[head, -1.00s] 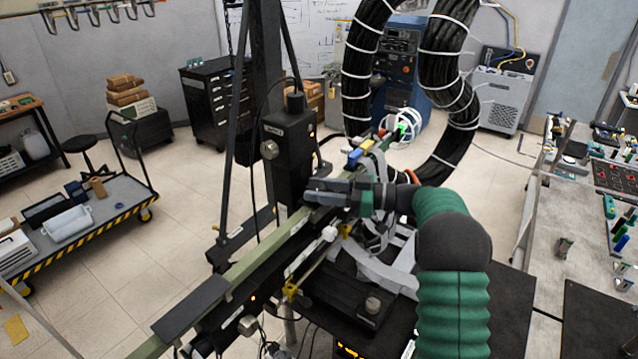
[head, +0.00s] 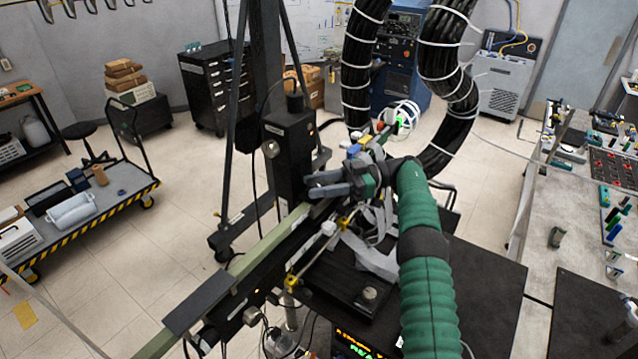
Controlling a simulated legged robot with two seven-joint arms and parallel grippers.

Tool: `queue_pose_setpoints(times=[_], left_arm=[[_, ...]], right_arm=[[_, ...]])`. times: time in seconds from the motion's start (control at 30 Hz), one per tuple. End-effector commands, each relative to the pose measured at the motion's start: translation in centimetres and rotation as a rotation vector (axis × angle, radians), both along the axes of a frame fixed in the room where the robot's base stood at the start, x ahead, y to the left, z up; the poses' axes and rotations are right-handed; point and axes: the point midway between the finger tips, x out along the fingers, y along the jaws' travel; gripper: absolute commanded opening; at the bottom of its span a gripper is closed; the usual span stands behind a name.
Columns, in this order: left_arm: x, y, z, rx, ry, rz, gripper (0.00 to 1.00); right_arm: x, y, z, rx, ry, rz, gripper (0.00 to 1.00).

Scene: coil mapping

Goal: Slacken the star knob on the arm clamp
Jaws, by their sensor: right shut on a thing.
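My right gripper (head: 322,184) reaches in from the right, with its fingers pointing left at the lower right side of the upright black box (head: 287,150) on the green rail (head: 240,267). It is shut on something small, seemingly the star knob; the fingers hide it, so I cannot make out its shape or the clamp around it. A round metal knob (head: 271,149) shows on the left face of the black box, apart from the gripper. My left gripper is not in view.
Thick black cable bundles (head: 440,70) hang behind my right arm. A black bench (head: 480,290) lies below it, with a small knobbed black unit (head: 345,280) beside the rail. A cluttered workbench (head: 575,240) stands at right, a cart (head: 100,215) at left.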

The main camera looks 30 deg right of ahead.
Motion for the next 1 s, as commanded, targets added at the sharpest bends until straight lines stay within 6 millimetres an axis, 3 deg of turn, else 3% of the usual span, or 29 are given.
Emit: queue_pose_setpoints(times=[0.4, 0.43, 0.5, 1.0], left_arm=[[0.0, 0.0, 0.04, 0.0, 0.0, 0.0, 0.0], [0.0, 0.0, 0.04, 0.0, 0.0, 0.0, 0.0], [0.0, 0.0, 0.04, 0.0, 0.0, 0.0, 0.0], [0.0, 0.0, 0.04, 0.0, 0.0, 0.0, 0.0]], right_arm=[[0.05, -0.01, -0.01, 0.0, -0.001, 0.002, 0.0], [0.05, -0.01, -0.01, 0.0, -0.001, 0.002, 0.41], [0.05, -0.01, 0.0, 0.0, -0.001, 0.002, 0.47], [-0.06, -0.03, 0.09, 0.0, -0.002, 0.003, 0.47]])
